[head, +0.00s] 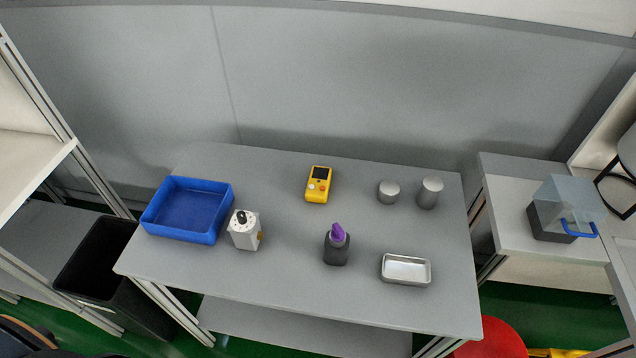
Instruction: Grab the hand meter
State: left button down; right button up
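The hand meter (318,185) is a yellow handheld device with a dark screen and several small round controls. It lies on the grey table (290,285), toward the back and near the middle. Nothing covers it and nothing touches it. Neither of my grippers shows in the head view.
A blue tray (149,221) and a white box with a dark knob (243,236) are left of the meter. A dark bottle with a purple top (337,249) and a metal tray (406,282) stand in front. Two grey cylinders (389,192) (430,193) are right. Table around the meter is clear.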

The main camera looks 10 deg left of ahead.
aim_at(319, 176)
jog(key=l+u, duration=0.1)
jog(key=l, duration=0.3)
jog(key=k+l+u, duration=0.1)
jog(key=l, duration=0.25)
jog(key=k+l+u, duration=0.1)
jog(key=l, duration=0.3)
jog(key=k+l, duration=0.1)
jog(key=l, duration=0.25)
jog(key=u, duration=0.05)
